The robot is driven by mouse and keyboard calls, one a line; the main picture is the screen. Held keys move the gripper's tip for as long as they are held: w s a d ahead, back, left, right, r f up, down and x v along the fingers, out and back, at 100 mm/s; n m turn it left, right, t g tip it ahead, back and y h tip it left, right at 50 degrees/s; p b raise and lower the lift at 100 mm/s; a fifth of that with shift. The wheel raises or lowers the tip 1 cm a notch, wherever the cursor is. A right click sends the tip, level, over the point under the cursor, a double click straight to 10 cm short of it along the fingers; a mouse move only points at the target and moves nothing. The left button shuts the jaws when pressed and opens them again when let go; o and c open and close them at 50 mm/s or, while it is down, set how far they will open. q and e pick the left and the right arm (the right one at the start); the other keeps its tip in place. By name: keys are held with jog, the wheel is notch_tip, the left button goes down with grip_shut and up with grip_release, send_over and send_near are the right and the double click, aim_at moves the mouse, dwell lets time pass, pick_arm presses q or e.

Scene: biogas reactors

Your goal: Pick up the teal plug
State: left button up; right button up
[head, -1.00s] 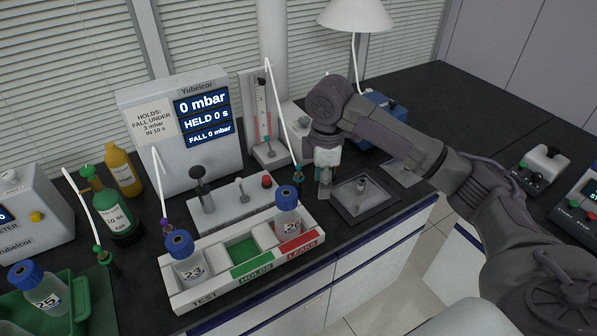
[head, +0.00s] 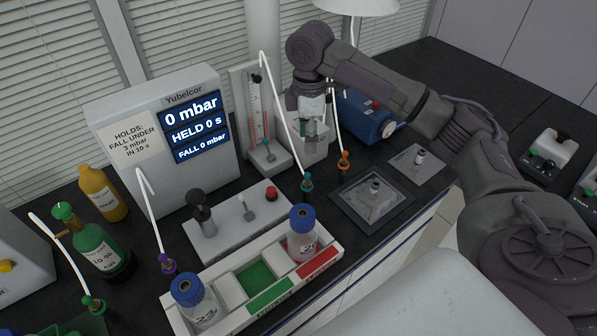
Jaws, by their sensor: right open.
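The teal plug (head: 307,182) stands upright on the dark bench at the end of a white tube, behind the right end of the white rack (head: 215,268). My right gripper (head: 311,138) points down with its jaws open and empty. In the picture it is just above the teal plug, with a visible gap between them. I cannot tell its exact depth relative to the plug. The white tube runs beside its fingers. My left gripper is out of view.
An orange plug (head: 344,160) stands close right of the teal one. A purple plug (head: 168,264) is further left. The rack holds two blue-capped bottles (head: 302,240). A flowmeter (head: 262,125) stands behind, and a clear square plate (head: 371,199) lies to the right.

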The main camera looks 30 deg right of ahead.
jog(key=p, duration=0.1)
send_over(307, 173)
jog(key=f, duration=0.6)
jog(key=shift+s+d+f, duration=0.15)
jog(key=shift+s+f, duration=0.1)
jog(key=shift+f, duration=0.15)
jog(key=shift+w+f, duration=0.15)
jog(key=shift+f, duration=0.15)
notch_tip(307, 173, down, 4)
jog(key=shift+p, duration=0.95)
jog(key=shift+w+f, duration=0.1)
jog(key=shift+f, duration=0.5)
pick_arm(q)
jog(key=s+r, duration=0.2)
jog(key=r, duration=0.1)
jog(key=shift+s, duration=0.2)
pick_arm(e)
grip_shut()
